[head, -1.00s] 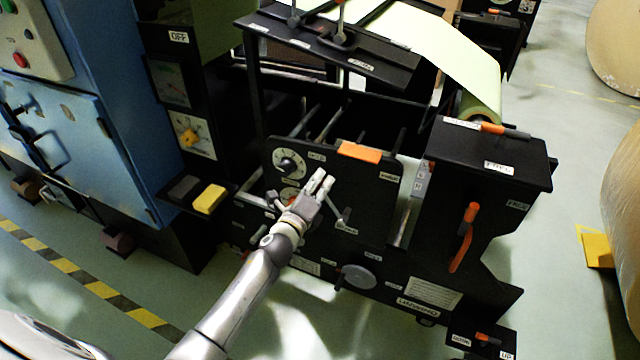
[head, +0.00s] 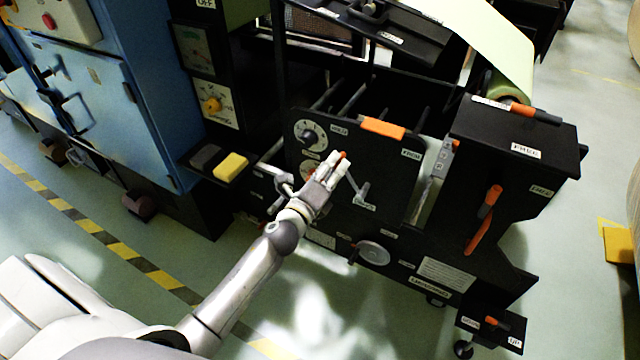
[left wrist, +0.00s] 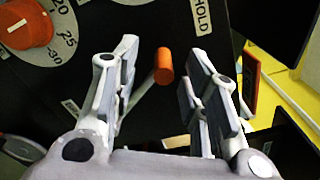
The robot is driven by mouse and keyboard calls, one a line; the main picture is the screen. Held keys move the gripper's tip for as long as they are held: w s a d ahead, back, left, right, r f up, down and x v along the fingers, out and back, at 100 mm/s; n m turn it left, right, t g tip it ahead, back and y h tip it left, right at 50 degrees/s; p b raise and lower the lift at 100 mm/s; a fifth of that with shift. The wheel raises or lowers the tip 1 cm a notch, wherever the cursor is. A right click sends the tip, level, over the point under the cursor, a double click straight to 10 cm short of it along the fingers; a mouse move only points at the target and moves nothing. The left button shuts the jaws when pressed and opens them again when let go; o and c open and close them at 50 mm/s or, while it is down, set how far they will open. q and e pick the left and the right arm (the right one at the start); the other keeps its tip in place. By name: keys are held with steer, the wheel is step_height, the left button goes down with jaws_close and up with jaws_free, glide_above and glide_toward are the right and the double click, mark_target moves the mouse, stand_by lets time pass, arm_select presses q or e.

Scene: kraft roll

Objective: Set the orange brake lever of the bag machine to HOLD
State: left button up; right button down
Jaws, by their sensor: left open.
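A lever with a grey arm (head: 361,190) and an orange knob (head: 342,154) is on the bag machine's black front panel (head: 385,180). It leans up and left, with its knob below a small white label. My left gripper (head: 338,166) is at the knob, open. In the left wrist view the orange knob (left wrist: 165,66) shows between the spread fingers of the left gripper (left wrist: 163,85), with a gap on both sides. How deep it sits between them is unclear. A HOLD label (left wrist: 202,15) is above and right of the knob. My right gripper is not in view.
A red dial with numbers (left wrist: 25,25) is left of the knob. Other orange levers (head: 483,220) are on the machine's right block, near FREE labels (head: 526,151). An orange block (head: 383,129) tops the panel. A blue cabinet (head: 110,110) stands left.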

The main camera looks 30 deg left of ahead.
arm_select(q)
steer(key=s, duration=0.7)
steer(key=shift+a, duration=0.1)
steer(key=s+f+n+g+y, duration=0.1)
steer(key=s+f+n+g, duration=0.55)
steer(key=f, duration=0.85)
steer(key=s+f+n+g+y, duration=0.1)
steer(key=s+f+n+g, duration=0.3)
steer(key=s+f+n, duration=0.8)
steer(key=s+d+f+n+g+h, duration=0.1)
steer(key=s+d+f+n+g, duration=0.3)
steer(key=s+f, duration=0.6)
steer(key=s+a+r+g+p, duration=0.1)
steer(key=s+a+g+p, duration=0.1)
steer(key=s+p, duration=1.3)
steer(key=shift+s+r+p, duration=0.15)
steer(key=shift+s+p, duration=0.15)
steer(key=shift+s, duration=0.7)
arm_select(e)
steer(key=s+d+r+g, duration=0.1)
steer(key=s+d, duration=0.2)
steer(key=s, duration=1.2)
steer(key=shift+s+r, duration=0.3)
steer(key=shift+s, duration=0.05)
